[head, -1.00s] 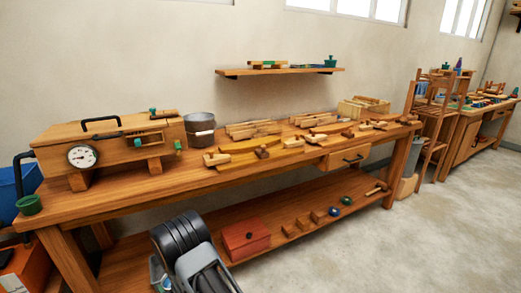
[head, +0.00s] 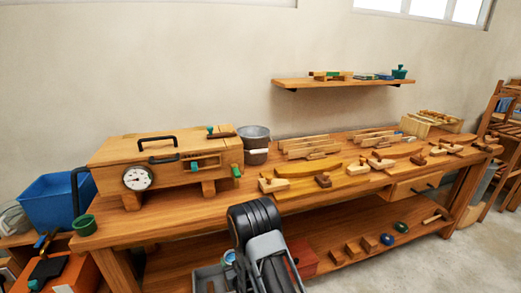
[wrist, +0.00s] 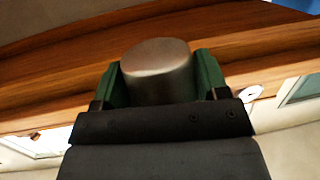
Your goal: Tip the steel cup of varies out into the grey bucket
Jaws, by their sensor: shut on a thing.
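In the wrist view my gripper (wrist: 161,84) has its two green-padded fingers shut on the steel cup (wrist: 156,62), one on each side. The cup shows as a dull, rounded metal shape; its opening and any contents cannot be seen. In the head view my black and grey arm stands in front of the bench, and its gripper and the cup cannot be made out. The grey bucket (head: 255,136), with a pale grip on its front, stands upright on the bench top, just right of the wooden box with a dial.
The wooden box (head: 150,178) with dial stands left of the bucket. Wooden tools and a curved yellow piece (head: 308,188) lie right of it. A green pot (head: 84,225) sits at the bench's left end, near a blue bin (head: 58,203). A shelf (head: 345,83) hangs above.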

